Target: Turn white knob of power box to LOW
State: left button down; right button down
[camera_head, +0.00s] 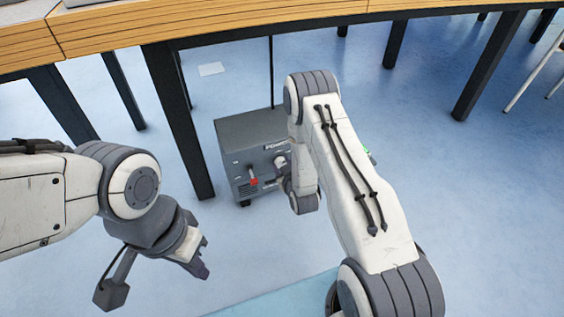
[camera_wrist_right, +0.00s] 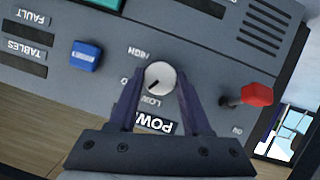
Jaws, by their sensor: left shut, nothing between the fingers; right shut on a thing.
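The grey power box (camera_head: 246,128) stands on the floor under the table in the head view. Its panel fills the right wrist view, upside down. The round white knob (camera_wrist_right: 162,72) sits between the dark fingers of my right gripper (camera_wrist_right: 160,84), which is shut on it. The knob's dark mark points down and left in that view, towards the LOW label side. HIGH is printed above the knob and LOW below it. In the head view my right arm partly hides the box's right side. My left gripper (camera_head: 203,264) is shut and empty, left of and nearer than the box.
A red-tipped switch (camera_wrist_right: 257,94) sticks out right of the knob in the wrist view. A blue button (camera_wrist_right: 85,56) lies left of the knob. Dark table legs (camera_head: 180,120) stand close left of the box.

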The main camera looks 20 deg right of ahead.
jog(key=shift+s+a+n+h+p, duration=0.15)
jog(key=shift+n+h+p, duration=0.4)
jog(key=shift+n, duration=0.45)
jog(key=shift+f+n+t+h+p, duration=0.1)
jog(key=shift+n+t+h+p, duration=0.35)
jog(key=shift+n+h, duration=0.5)
jog(key=shift+n, duration=0.35)
jog(key=shift+c, duration=1.8)
grip_release()
jog(key=p+v, duration=0.5)
jog(key=v, duration=0.5)
jog(key=shift+s, duration=0.15)
